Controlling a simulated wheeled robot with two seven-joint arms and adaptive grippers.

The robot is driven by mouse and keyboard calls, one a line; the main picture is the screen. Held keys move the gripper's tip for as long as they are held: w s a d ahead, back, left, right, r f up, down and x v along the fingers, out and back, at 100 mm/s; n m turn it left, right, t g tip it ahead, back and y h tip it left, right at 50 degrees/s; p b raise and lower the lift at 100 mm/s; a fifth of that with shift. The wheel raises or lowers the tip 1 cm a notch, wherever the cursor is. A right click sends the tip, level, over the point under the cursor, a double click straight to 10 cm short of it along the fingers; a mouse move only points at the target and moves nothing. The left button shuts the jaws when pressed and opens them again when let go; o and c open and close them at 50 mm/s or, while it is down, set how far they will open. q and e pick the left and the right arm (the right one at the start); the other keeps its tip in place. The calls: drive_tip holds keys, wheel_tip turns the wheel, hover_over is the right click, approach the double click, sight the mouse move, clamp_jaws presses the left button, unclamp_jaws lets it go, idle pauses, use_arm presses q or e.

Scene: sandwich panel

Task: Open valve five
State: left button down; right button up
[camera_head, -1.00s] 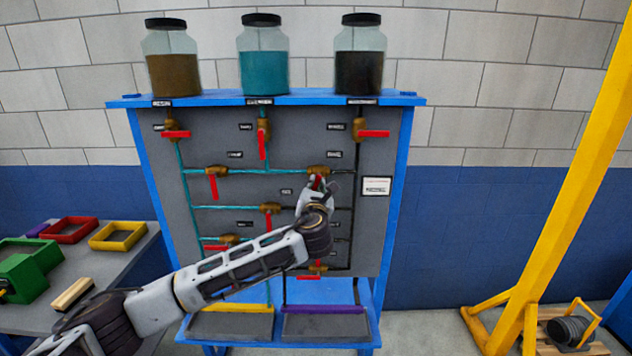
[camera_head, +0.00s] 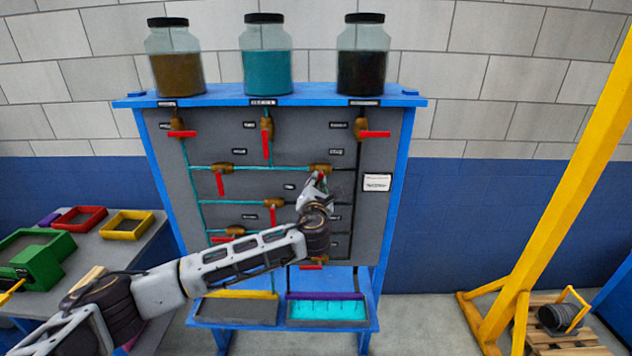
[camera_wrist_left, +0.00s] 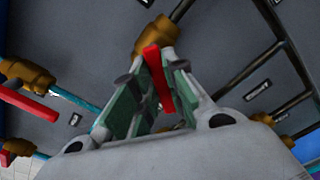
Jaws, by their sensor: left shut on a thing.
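The grey valve panel (camera_head: 295,140) stands in a blue frame, with several brass valves with red handles; their labels are too small to read. My left gripper (camera_head: 317,183) is at the right-hand valve (camera_head: 320,169) of the second row. In the left wrist view its fingers (camera_wrist_left: 155,95) are closed around the red handle (camera_wrist_left: 157,75) below that brass valve body (camera_wrist_left: 155,36). My gripper hides part of this handle and the pipes behind it. My right gripper is not in view.
Three jars with brown, teal (camera_head: 266,66) and black contents stand on top. Below, the right tray (camera_head: 327,322) holds teal liquid; the left tray (camera_head: 235,312) looks grey. A side table (camera_head: 115,262) with coloured trays is at left, a yellow frame (camera_head: 565,190) at right.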

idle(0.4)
use_arm(q)
drive_tip(key=c, duration=1.4)
unclamp_jaws()
drive_tip(key=shift+c, duration=0.2)
drive_tip(key=shift+s, duration=0.15)
drive_tip(key=s, duration=1.1)
drive_tip(key=shift+s, duration=0.35)
drive_tip(key=shift+c, duration=0.2)
